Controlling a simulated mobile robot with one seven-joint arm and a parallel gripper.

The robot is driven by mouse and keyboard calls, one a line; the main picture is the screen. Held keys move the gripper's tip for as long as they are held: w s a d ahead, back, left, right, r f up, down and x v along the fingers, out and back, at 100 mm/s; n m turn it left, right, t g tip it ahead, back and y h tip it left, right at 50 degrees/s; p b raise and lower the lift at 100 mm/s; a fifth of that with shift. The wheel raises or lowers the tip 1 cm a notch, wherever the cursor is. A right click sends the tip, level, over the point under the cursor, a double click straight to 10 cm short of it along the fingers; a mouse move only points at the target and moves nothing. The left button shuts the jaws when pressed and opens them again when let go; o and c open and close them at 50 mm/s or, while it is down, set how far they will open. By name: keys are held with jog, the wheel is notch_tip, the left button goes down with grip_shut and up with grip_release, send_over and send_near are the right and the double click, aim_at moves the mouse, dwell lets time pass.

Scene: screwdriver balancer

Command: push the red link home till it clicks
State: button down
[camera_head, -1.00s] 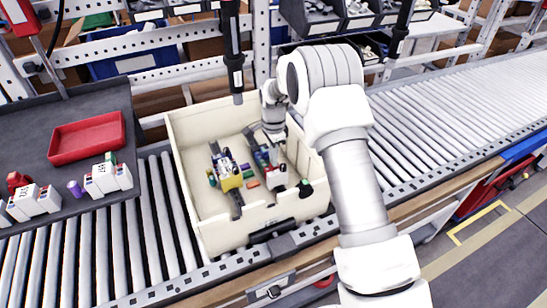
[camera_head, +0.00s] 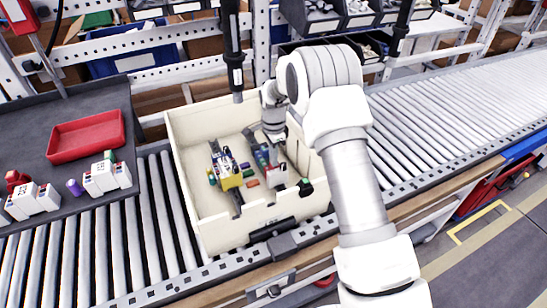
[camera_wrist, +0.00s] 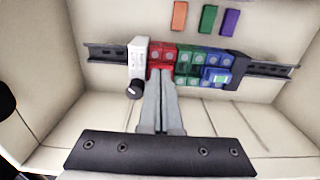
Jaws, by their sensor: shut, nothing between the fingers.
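My gripper (camera_wrist: 160,73) is shut, its fingertips together at the near side of the red terminal blocks (camera_wrist: 157,56) in the wrist view. The fingertips look to be against or just above the red blocks; I cannot tell whether they touch. A red link cannot be made out apart from the red blocks, and the fingertips cover part of that spot. The red blocks sit on a dark rail (camera_wrist: 103,53) beside green blocks (camera_wrist: 187,61) and blue blocks (camera_wrist: 222,58). In the head view my gripper (camera_head: 274,139) is down inside the cream bin (camera_head: 200,205).
A white module with a black knob (camera_wrist: 137,62) stands left of the red blocks. Loose orange (camera_wrist: 180,15), green (camera_wrist: 207,19) and purple (camera_wrist: 229,22) pieces lie beyond the rail. A second rail with a yellow block (camera_head: 230,182) is to the left. A dark tool (camera_head: 234,60) hangs above the bin.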

jog(key=shift+r, duration=0.1)
jog(key=shift+r+p, duration=1.35)
jog(key=shift+r, duration=1.15)
jog(key=s+d+r+n+t, duration=0.15)
jog(key=s+r, duration=0.25)
jog(key=r, duration=0.4)
jog(key=s+d+r+n, duration=0.3)
jog(key=s+r, duration=0.1)
jog(key=r, duration=0.3)
jog(key=s+d+r+n+t, duration=0.1)
jog(key=s+d+r+n, duration=0.2)
jog(key=r, duration=0.5)
jog(key=s+d+r+n+t, duration=0.1)
jog(key=s+d+r+n, duration=0.1)
jog(key=s, duration=1)
jog(key=s+d+r+n+t, duration=0.2)
jog(key=s+n, duration=0.2)
jog(key=s, duration=0.8)
jog(key=shift+d, duration=0.3)
